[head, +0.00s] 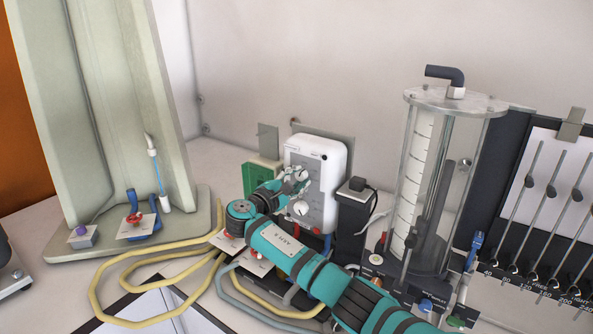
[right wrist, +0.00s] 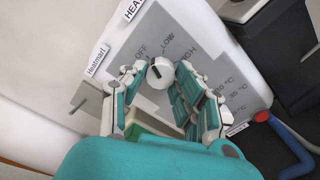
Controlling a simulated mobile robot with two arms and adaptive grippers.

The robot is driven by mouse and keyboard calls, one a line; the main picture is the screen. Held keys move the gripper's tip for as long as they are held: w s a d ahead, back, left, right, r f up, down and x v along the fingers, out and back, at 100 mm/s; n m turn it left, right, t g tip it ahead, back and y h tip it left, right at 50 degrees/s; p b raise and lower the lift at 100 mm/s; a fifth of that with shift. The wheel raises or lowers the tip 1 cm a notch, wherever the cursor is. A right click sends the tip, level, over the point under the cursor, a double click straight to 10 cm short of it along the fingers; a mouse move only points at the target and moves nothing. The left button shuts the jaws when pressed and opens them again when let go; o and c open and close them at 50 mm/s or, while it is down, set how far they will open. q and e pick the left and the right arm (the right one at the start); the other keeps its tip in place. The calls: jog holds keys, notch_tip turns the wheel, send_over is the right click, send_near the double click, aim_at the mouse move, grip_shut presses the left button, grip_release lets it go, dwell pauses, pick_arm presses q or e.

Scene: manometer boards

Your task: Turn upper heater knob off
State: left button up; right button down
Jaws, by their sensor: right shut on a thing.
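The white heater box (head: 327,152) stands against the back wall. Its grey panel fills much of the right wrist view, with OFF, LOW and HIGH printed around a round white upper knob (right wrist: 161,74). The knob has a dark mark toward its left side; I cannot tell exactly which label it points at. My right gripper (head: 291,181) is at the upper part of the box, its fingers shut on the upper knob from both sides. In the head view the gripper largely covers this knob. A lower white knob (head: 300,208) shows below it. My left gripper is not in view.
A dark post (head: 352,222) and a clear graduated cylinder (head: 412,165) stand right of the heater. A green box (head: 262,174) is left of it. Yellow hoses (head: 130,262) loop over the table at left, near a red valve (head: 133,218). A manometer board (head: 545,180) is far right.

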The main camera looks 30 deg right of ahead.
jog(key=shift+r+n+p, duration=0.1)
jog(key=shift+n+p, duration=0.8)
jog(key=shift+n, duration=0.3)
jog(key=shift+n+p, duration=0.7)
jog(key=shift+n, duration=0.2)
jog(key=shift+f, duration=0.2)
jog(key=c, duration=1)
grip_release()
jog(key=shift+a, duration=0.15)
jog(key=v, duration=1.1)
jog(key=shift+s+a, duration=0.2)
jog(key=shift+a, duration=0.15)
